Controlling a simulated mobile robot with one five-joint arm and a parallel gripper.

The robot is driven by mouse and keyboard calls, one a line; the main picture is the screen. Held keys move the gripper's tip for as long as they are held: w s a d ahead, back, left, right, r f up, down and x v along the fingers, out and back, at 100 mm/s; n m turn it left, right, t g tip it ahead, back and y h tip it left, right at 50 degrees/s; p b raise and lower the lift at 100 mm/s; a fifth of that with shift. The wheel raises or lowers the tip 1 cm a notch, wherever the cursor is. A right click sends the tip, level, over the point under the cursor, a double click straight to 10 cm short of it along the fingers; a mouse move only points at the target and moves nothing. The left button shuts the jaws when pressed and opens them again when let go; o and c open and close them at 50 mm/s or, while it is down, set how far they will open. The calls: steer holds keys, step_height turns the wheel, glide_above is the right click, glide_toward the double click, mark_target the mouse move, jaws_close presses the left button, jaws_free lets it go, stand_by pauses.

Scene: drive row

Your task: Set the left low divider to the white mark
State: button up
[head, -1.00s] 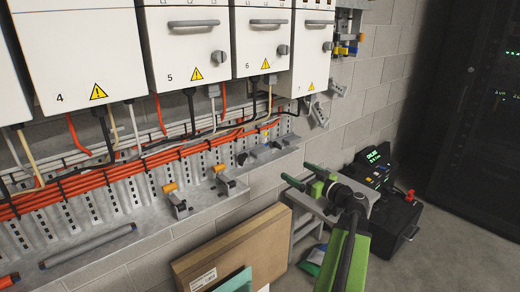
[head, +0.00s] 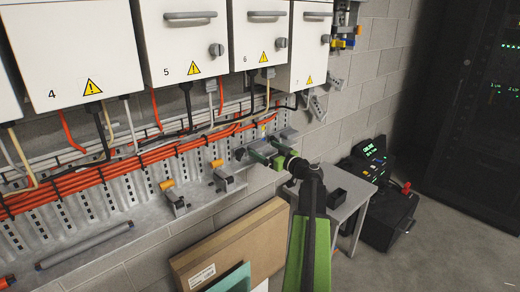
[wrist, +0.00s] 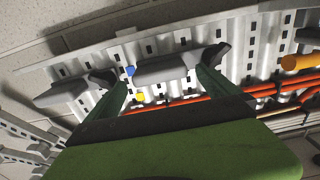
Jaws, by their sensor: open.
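A grey low divider (wrist: 165,70) sits on the metal ledge and lies between my fingertips in the wrist view; in the head view it (head: 241,154) is partly covered by my gripper. A second grey divider (wrist: 65,93) stands left of it in the wrist view, which is farther right along the ledge (head: 285,134) in the head view. My gripper (wrist: 163,85) is open, one finger on each side of the first divider; contact cannot be told. A blue mark (wrist: 130,71) and a yellow mark (wrist: 140,97) show near it. I cannot make out a white mark.
Two orange-knobbed clamps (head: 173,198) (head: 222,177) stand on the ledge to the left. Orange cables (head: 120,165) run along the wall behind, under white cabinets (head: 185,45). A cardboard box (head: 235,245) and a grey table (head: 345,207) stand below.

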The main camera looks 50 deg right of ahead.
steer(key=shift+w+d, duration=0.1)
steer(key=shift+w, duration=1.35)
steer(key=c, duration=2.1)
step_height(320, 180, up, 3)
steer(key=p, duration=0.3)
steer(key=shift+r, duration=0.1)
steer(key=shift+f, duration=0.2)
steer(key=o, duration=2.1)
